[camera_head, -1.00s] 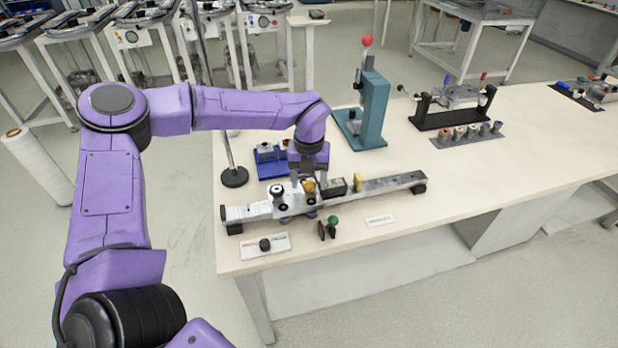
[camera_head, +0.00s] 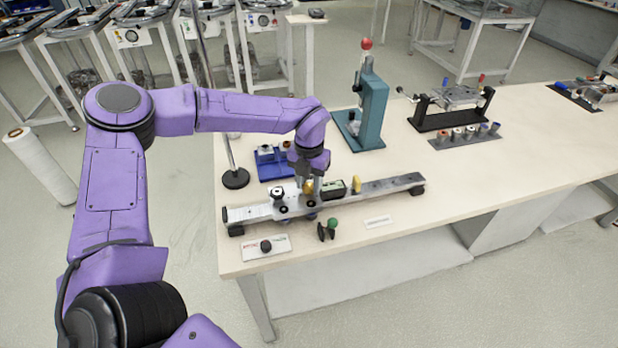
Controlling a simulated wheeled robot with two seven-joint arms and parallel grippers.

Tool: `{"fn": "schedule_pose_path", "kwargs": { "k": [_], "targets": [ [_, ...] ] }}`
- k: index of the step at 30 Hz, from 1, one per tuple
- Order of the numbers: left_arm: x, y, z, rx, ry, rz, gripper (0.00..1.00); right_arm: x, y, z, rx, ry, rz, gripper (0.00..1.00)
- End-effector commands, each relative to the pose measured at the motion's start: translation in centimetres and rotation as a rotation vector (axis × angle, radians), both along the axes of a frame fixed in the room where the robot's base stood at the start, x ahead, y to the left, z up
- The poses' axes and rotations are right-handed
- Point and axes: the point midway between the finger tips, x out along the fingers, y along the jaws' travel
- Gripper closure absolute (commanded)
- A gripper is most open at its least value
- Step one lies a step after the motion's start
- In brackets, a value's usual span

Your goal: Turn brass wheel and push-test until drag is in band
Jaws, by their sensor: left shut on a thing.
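A long grey rail (camera_head: 385,187) lies across the front left of the bench, with a carriage on it that bears black knobs and a small display box (camera_head: 335,188). A brass wheel (camera_head: 309,187) shows at the carriage, partly hidden by my left gripper (camera_head: 307,190). My left gripper points down at the carriage and is shut on the brass wheel, as far as the small picture shows. A second brass-coloured piece (camera_head: 357,184) stands on the rail just right of the display. My right gripper is not in view.
A green-knobbed tool (camera_head: 328,229) and a card with a black knob (camera_head: 266,246) lie in front of the rail. Behind it stand a blue fixture (camera_head: 272,163), a round-based post (camera_head: 235,178) and a teal press (camera_head: 371,110).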

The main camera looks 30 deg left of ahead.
Motion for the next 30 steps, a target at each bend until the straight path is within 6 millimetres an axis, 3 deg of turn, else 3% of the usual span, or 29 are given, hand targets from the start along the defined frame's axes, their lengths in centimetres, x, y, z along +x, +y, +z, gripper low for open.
{"fn": "schedule_pose_path", "kwargs": {
  "k": [12,28,29,30],
  "targets": [
    [0.08,0.03,0.16,0.001,-0.002,-0.194,0.91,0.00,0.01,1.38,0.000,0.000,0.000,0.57],
    [0.09,0.04,0.10,0.000,-0.003,-0.221,0.91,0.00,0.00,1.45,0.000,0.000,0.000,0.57],
    [0.09,0.04,0.10,0.000,-0.003,-0.221,0.54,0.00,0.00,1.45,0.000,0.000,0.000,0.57],
    [0.10,0.03,0.10,0.000,-0.003,-0.221,0.41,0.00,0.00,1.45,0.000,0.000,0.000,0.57]
  ]
}}
